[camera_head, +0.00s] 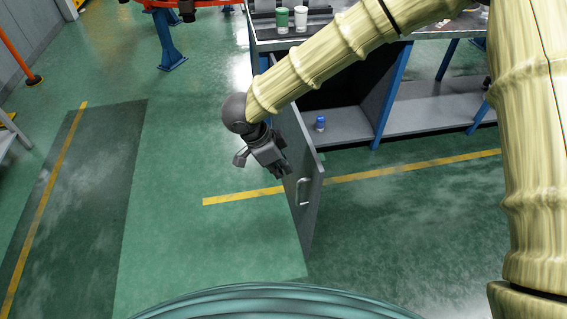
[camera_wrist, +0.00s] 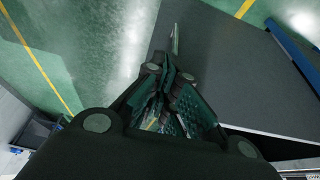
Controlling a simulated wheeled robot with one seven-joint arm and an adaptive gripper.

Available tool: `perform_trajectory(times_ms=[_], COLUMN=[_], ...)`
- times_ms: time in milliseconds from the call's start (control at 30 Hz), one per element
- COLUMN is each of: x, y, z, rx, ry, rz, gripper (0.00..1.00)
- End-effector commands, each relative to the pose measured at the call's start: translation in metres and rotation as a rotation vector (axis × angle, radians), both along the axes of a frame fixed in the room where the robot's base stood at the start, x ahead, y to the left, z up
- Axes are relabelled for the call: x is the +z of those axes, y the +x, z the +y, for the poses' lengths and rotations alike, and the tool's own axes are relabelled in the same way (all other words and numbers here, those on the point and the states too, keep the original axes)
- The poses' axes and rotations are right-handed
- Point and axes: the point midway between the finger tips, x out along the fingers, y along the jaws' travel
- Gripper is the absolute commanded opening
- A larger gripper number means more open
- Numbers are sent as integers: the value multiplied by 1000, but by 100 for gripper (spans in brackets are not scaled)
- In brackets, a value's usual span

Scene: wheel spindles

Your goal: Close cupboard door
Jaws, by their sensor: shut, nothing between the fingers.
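The grey cupboard door (camera_head: 305,172) stands wide open in the head view, swung out toward me from the workbench cupboard (camera_head: 345,118). Its silver handle (camera_head: 302,191) is on the side facing left. My gripper (camera_head: 282,170) is shut and empty, at the left side of the door near its upper edge and above the handle. In the wrist view the shut fingers (camera_wrist: 168,85) lie over the grey door panel (camera_wrist: 235,75), with the handle (camera_wrist: 175,40) just beyond the tips. I cannot tell whether the fingers touch the door.
A small blue item (camera_head: 320,123) sits on the cupboard's bottom shelf. Green and white containers (camera_head: 283,20) stand on the bench top. A blue bench leg (camera_head: 392,95) is right of the opening. The green floor left of the door is clear.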

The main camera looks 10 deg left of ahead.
Motion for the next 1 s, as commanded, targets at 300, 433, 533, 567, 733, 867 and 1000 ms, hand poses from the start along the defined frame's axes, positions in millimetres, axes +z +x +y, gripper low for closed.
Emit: perform_trajectory(times_ms=[300,433,533,567,733,867,1000], x=[-51,-69,-65,-65,-65,-66,-66], y=[7,10,16,17,22,23,23], z=[-19,-27,-41,-45,-58,-62,-63], rx=[-1,-2,-3,-3,-2,-1,0], ry=[0,-1,1,0,1,0,0], rz=[3,2,-1,-1,1,0,0], gripper=[0,0,0,0,0,0,0])
